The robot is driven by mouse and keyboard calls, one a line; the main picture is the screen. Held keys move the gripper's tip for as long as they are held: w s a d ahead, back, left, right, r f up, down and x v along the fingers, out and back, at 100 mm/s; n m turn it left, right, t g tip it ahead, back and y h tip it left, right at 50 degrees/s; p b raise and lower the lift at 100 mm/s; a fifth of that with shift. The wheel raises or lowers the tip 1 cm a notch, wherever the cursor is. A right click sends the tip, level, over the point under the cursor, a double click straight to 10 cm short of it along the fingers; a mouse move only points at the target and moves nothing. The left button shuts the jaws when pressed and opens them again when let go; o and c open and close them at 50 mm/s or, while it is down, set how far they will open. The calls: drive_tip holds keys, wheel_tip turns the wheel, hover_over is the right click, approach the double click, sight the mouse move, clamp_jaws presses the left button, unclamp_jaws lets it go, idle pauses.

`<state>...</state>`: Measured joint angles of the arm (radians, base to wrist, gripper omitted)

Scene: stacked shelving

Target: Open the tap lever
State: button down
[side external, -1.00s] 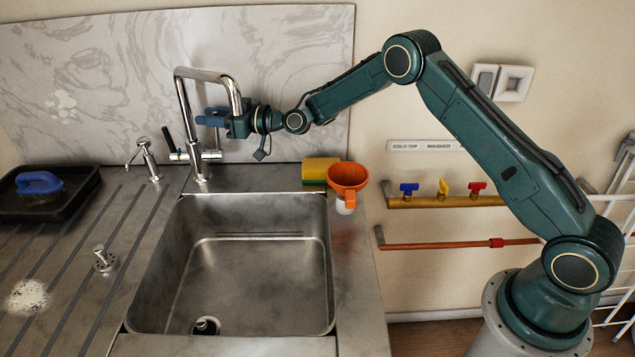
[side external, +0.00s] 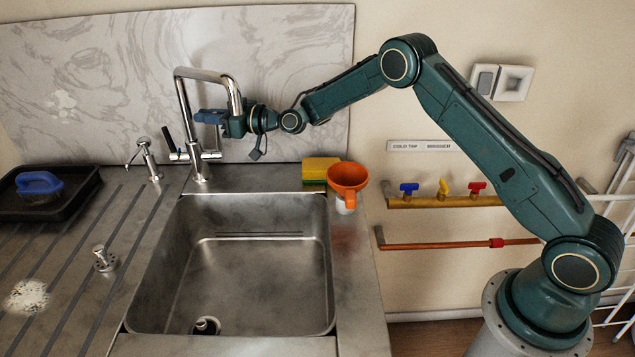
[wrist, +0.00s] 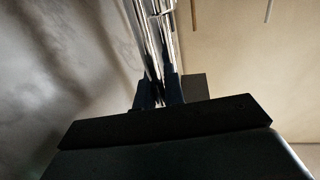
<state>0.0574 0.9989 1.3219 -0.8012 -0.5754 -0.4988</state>
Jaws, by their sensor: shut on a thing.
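The chrome tap (side external: 197,160) stands behind the sink, with its spout arching to the right. A black lever (side external: 166,135) on its left side, by a blue ring, stands upright and tilted, and is clear of my gripper. My gripper (side external: 210,117) reaches in from the right at the hanging spout end, with its fingers pointing left above the tap's right side. It is shut on the tap's right-hand lever, which is mostly hidden by the fingers. In the wrist view, the fingers (wrist: 158,95) are close together in front of chrome tubes.
The steel sink (side external: 325,270) is empty below. A yellow-green sponge (side external: 318,168) and an orange funnel (side external: 348,176) sit at its back right corner. A marbled splashback (side external: 90,60) stands behind. Small coloured valves (side external: 443,188) are on the right wall.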

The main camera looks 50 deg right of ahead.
drive_tip(key=shift+s+a, duration=0.1)
drive_tip(key=s+a+f+n+y, duration=0.1)
drive_tip(key=s+a+n, duration=0.3)
drive_tip(key=n, duration=0.3)
drive_tip(key=shift+f+t, duration=0.3)
drive_tip(key=shift+f, duration=0.05)
idle(0.4)
drive_tip(key=c, duration=1.5)
unclamp_jaws()
drive_tip(key=shift+s, duration=0.15)
